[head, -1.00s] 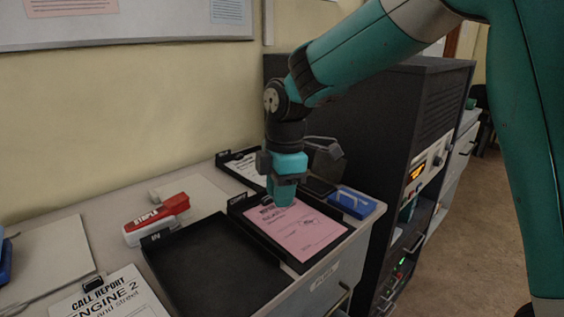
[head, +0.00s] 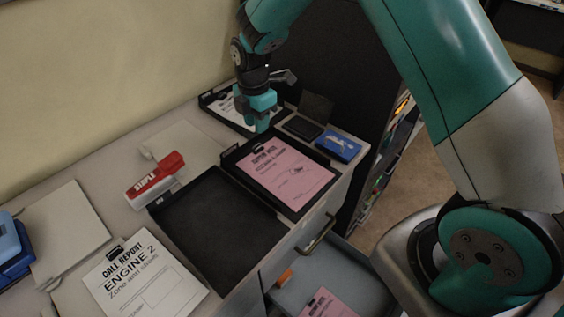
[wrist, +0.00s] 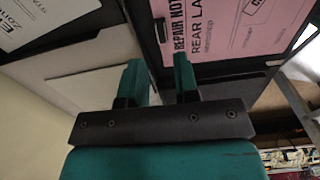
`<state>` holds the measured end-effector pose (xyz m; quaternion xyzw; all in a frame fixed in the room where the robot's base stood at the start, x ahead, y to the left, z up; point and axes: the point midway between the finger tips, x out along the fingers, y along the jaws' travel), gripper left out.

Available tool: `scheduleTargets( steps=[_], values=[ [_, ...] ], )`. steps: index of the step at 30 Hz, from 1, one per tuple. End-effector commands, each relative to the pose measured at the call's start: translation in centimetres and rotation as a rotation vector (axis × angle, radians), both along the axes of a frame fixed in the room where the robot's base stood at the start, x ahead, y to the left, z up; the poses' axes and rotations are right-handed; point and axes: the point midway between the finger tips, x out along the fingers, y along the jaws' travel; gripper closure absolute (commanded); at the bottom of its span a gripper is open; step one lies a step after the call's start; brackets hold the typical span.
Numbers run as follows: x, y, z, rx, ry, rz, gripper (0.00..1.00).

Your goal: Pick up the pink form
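A pink form (head: 290,178) with black print lies flat in a black tray (head: 228,164) on the desk. Its top part also shows in the wrist view (wrist: 245,28). A second pink form (head: 328,304) lies in an open drawer (head: 352,272) below the desk edge, partly cut off by the picture. My gripper (head: 262,128) points down near the back edge of the tray with the form. In the wrist view its two fingers (wrist: 160,64) are apart with nothing between them, beside the form's printed end. They do not hold the form.
An empty black tray (head: 215,228) sits left of the form's tray. A red and white stapler box (head: 155,180) and an Engine 2 call report (head: 145,277) lie further left. A blue box (head: 338,146) and a dark cabinet (head: 345,75) stand to the right. Another tray (head: 212,98) holds white paper behind.

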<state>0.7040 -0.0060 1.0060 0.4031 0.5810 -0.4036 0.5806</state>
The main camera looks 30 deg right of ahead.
Motion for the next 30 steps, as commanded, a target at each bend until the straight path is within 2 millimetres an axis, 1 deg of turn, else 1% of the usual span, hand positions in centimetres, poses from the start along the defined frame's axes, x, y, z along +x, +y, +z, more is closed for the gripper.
scheduleTargets(
  steps=[3,8,10,15,18,21,26,27,29,30],
  values=[
    [0.0,0.1,-1.5,-0.001,0.002,0.001,0.71],
    [-0.1,0.2,-2.4,0.000,0.001,0.002,0.71],
    [-0.2,0.5,-3.1,0.000,0.003,0.002,0.71],
    [-0.5,0.9,-5.7,0.000,0.003,0.001,0.71],
    [-0.4,0.9,-6.8,0.000,0.001,0.001,0.71],
    [-0.4,0.9,-7.3,0.000,-0.001,0.001,0.71],
    [-0.4,0.9,-7.3,0.000,-0.001,0.001,0.71],
    [-0.4,0.9,-7.3,0.000,-0.001,0.001,0.76],
    [-0.4,0.9,-7.3,0.000,-0.001,0.001,0.90],
    [-0.4,0.9,-7.3,0.000,-0.001,0.001,0.99]
  ],
)
